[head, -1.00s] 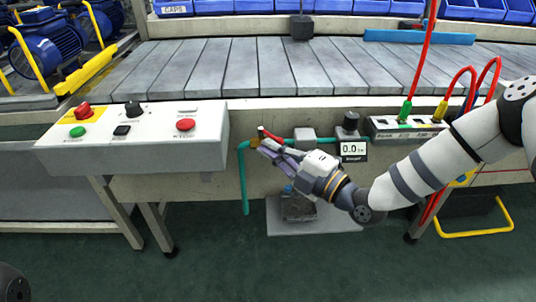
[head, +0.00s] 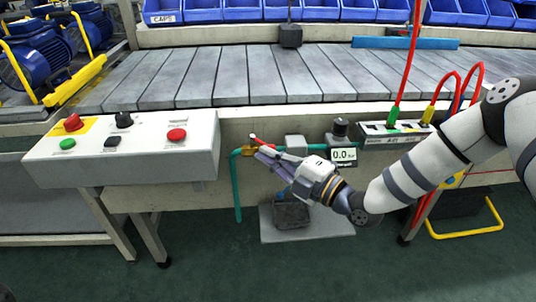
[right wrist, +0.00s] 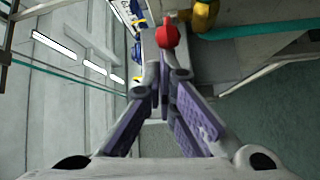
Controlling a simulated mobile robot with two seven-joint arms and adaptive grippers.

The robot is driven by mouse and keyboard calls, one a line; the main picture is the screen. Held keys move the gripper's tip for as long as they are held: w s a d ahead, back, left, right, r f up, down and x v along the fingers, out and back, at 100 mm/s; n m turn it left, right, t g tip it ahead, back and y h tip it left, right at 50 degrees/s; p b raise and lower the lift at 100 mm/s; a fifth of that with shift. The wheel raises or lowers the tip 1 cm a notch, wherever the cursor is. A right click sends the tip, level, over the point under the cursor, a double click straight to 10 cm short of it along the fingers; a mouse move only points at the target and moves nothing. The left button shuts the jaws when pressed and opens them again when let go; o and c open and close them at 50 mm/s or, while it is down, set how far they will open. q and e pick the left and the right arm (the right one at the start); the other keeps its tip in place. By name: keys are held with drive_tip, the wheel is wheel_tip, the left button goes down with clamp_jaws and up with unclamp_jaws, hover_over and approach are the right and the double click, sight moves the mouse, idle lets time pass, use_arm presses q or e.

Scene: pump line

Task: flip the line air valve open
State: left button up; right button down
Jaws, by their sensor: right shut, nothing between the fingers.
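The line air valve (head: 249,151) is a small brass body on the teal pipe at the conveyor's front face, with a red lever (head: 262,142). The lever appears to slant out to the right, just above my fingers. My right gripper (head: 259,153) is shut and empty, its purple-padded fingers pointing left at the valve. In the right wrist view the lever's rounded red end (right wrist: 168,37) is just beyond the closed fingertips, and the brass body (right wrist: 204,16) is beside it. Whether the fingertips touch the lever I cannot tell. My left gripper is out of view.
A gauge (head: 343,155) reading 0.0 sits on the line to the right. A control box (head: 130,160) with buttons is at left. A manifold (head: 385,132) with coloured hoses is at right. A dark pedal-like block (head: 292,214) rests on a floor plate below.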

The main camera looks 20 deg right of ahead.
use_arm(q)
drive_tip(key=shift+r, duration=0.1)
use_arm(e)
drive_tip(key=shift+d, duration=0.15)
drive_tip(key=shift+w+d+p, duration=0.25)
drive_tip(key=shift+w+d, duration=0.1)
drive_tip(key=shift+d, duration=0.45)
drive_tip(key=shift+w+d+p, duration=0.2)
drive_tip(key=shift+w+d, duration=0.15)
drive_tip(key=shift+d, duration=0.4)
drive_tip(key=shift+w+d+p, duration=0.25)
drive_tip(key=shift+w+d, duration=0.1)
drive_tip(key=shift+d, duration=0.45)
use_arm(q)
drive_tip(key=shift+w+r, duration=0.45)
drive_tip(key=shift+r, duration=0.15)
